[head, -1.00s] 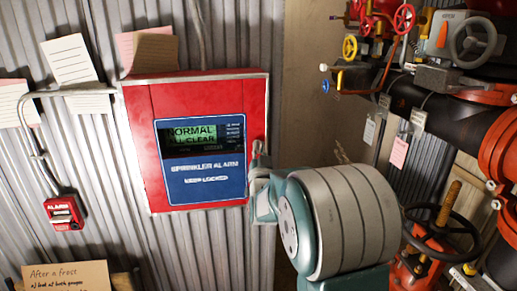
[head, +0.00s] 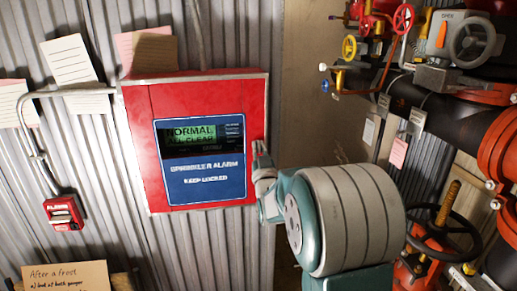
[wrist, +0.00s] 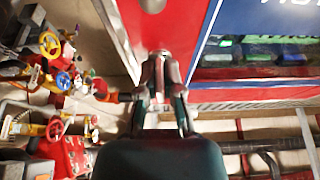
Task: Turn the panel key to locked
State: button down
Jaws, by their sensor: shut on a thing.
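The red alarm panel (head: 136,150) hangs on the corrugated wall in the head view. Its blue face (head: 205,186) reads "SPRINKLER ALARM" and "KEEP LOCKED", and its green display (head: 190,133) reads "NORMAL, ALL CLEAR". My gripper (head: 258,150) is at the panel's right edge, beside the blue face. In the wrist view my gripper (wrist: 161,62) has its fingers closed together in front of the red panel front (wrist: 140,22).
Pipes with a grey handwheel (head: 475,40) and a black handwheel (head: 445,232) stand at the right. A red alarm box (head: 63,212) is on the wall at lower left. Paper notes (head: 69,60) hang around the panel, and a card (head: 68,277) stands below.

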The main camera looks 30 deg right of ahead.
jog(key=c, duration=0.8)
grip_release()
jog(key=v, duration=1.2)
jog(key=shift+w+a, duration=0.1)
jog(key=shift+w, duration=0.05)
jog(key=s+a+f+n+g+y, duration=0.1)
jog(key=s+a+g+y, duration=0.35)
jog(key=a+g, duration=0.3)
jog(key=s+a+f+n+g+y, duration=0.1)
jog(key=s+a+g, duration=0.2)
jog(key=s, duration=0.7)
jog(key=s+a+f+n+g, duration=0.1)
jog(key=s+a+f+g, duration=0.1)
jog(key=s+g, duration=0.3)
jog(key=s+a, duration=0.1)
jog(key=s, duration=0.3)
jog(key=shift+s+a+y, duration=0.25)
jog(key=shift+s+y, duration=0.1)
